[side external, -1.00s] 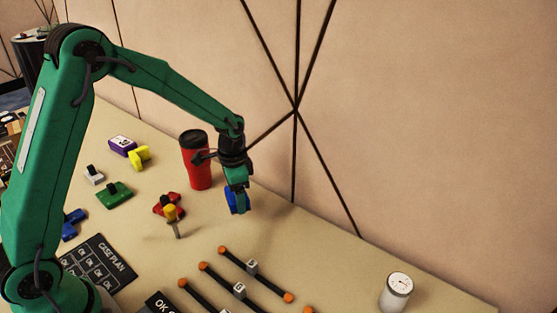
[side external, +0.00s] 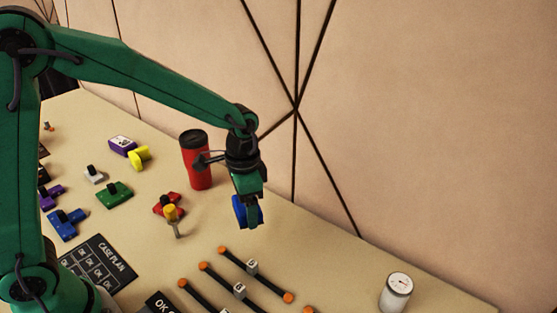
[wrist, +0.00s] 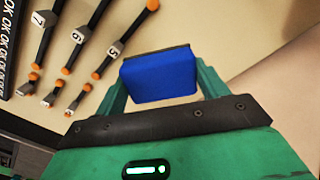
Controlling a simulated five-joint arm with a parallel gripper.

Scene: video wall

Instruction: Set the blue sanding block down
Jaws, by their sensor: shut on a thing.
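The blue sanding block (wrist: 158,78) is held between the two green fingers of my gripper (wrist: 160,88) in the wrist view. In the side external view my gripper (side external: 249,212) points down, with the blue block (side external: 239,212) between its fingers. My gripper is shut on it. The block appears to be above the tan table, to the right of the red tumbler; the exact gap below it is hard to tell.
A red tumbler (side external: 196,165) with a black lid stands left of my gripper. Several orange-tipped black bars (side external: 255,272) lie in front, and a white gauge (side external: 396,292) stands right. Table between gripper and gauge looks clear.

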